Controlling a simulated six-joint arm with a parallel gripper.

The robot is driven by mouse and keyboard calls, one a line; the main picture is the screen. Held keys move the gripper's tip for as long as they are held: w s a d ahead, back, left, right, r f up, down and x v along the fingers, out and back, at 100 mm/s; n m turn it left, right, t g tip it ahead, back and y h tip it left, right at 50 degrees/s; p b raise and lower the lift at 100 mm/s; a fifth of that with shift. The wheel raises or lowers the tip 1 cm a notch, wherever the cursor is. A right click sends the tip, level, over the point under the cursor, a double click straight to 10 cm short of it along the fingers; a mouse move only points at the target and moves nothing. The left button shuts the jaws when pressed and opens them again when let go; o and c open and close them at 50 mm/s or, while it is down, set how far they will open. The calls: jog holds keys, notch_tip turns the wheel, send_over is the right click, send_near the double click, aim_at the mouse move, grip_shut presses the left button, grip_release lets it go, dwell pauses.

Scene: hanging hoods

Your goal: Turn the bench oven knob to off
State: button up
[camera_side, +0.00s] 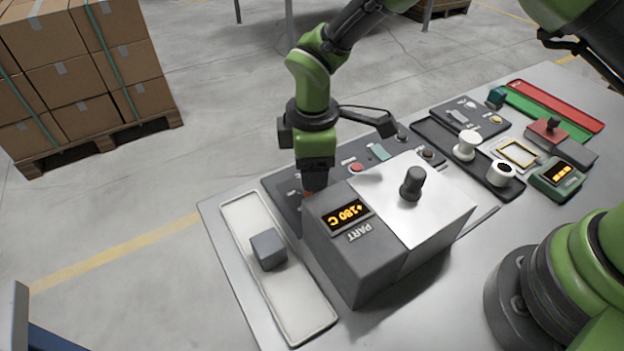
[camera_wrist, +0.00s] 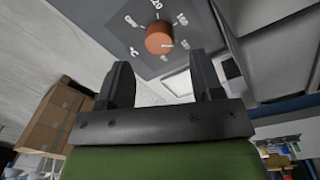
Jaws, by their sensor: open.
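The orange round knob (camera_wrist: 159,39) sits on a dark grey dial panel (camera_wrist: 112,14) with white printed numbers and marks around it. A pale pointer line on the knob points toward the right in the wrist view. My gripper (camera_wrist: 164,80) is open and empty, its two dark fingers apart, with the knob just beyond the tips and roughly between them. There the knob is mostly hidden by the gripper and box.
A black knob (camera_side: 412,183) stands on the box's white top. A white tray (camera_side: 232,215) with a grey cube (camera_side: 268,249) lies at left. A dark panel with buttons (camera_side: 357,167) lies behind the box. Spools, a green meter (camera_side: 557,180) and coloured strips fill the right.

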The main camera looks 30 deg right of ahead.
jog(key=shift+w+f, duration=0.15)
jog(key=shift+f, duration=2.2)
jog(key=shift+c, duration=0.3)
jog(key=c, duration=0.9)
jog(key=shift+o, duration=0.2)
jog(key=shift+d, duration=0.1)
jog(key=n, duration=0.3)
jog(key=shift+n, duration=2.1)
